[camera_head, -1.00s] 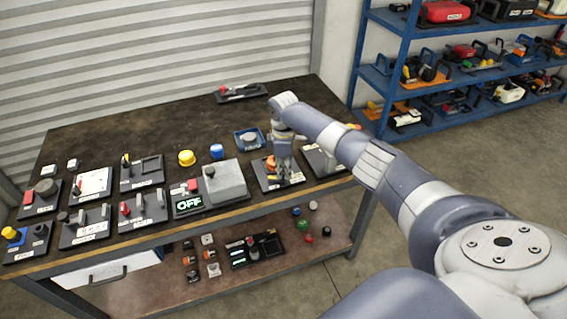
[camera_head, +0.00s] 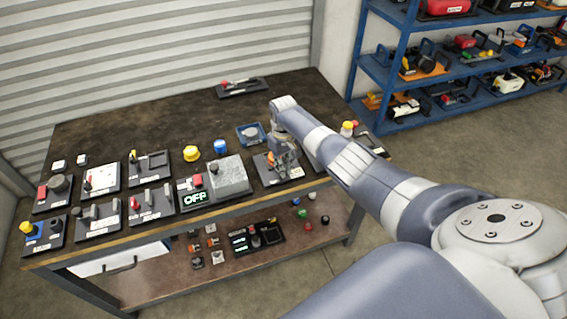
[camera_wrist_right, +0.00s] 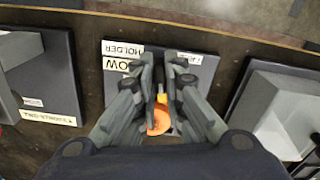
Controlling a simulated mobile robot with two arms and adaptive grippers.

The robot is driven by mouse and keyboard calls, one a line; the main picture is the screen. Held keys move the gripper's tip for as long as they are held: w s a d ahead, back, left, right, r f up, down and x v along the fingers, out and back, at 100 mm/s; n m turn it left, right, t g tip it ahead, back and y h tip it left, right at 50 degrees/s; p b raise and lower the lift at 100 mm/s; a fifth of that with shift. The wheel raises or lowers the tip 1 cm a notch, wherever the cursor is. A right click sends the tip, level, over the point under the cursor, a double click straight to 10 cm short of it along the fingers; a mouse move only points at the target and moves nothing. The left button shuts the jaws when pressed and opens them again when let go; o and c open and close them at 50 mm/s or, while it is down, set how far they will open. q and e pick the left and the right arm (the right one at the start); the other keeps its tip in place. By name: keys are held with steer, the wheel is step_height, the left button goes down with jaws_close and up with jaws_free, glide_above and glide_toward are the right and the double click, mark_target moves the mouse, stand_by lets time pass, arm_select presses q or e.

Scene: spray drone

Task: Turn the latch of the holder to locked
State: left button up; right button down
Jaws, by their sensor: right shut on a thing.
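The holder (camera_head: 266,181) is a dark plate with white labels near the front edge of the bench, right of the grey box. In the right wrist view, its label (camera_wrist_right: 122,48) reads HOLDER upside down. An orange round part (camera_wrist_right: 159,119) with a yellow piece (camera_wrist_right: 162,98) shows between my gripper's fingers; the orange also shows in the head view (camera_head: 270,159). My right gripper (camera_head: 287,170) points down over the holder. In the right wrist view, its fingers (camera_wrist_right: 161,75) are closed on the latch, which they mostly hide. I cannot read the latch's position. My left gripper is out of view.
A grey box with a green-lit OFF panel (camera_head: 194,198) stands just left of the holder. Another dark plate (camera_head: 371,146) lies to the right, partly behind my arm. Several switch panels fill the left side. The back middle of the bench (camera_head: 170,118) is mostly clear.

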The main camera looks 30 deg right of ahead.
steer(key=shift+m+p, duration=0.35)
steer(key=shift+m, duration=0.85)
steer(key=c, duration=1.7)
jaws_free()
steer(key=shift+r, duration=0.15)
step_height(320, 180, up, 12)
steer(key=shift+f, duration=0.1)
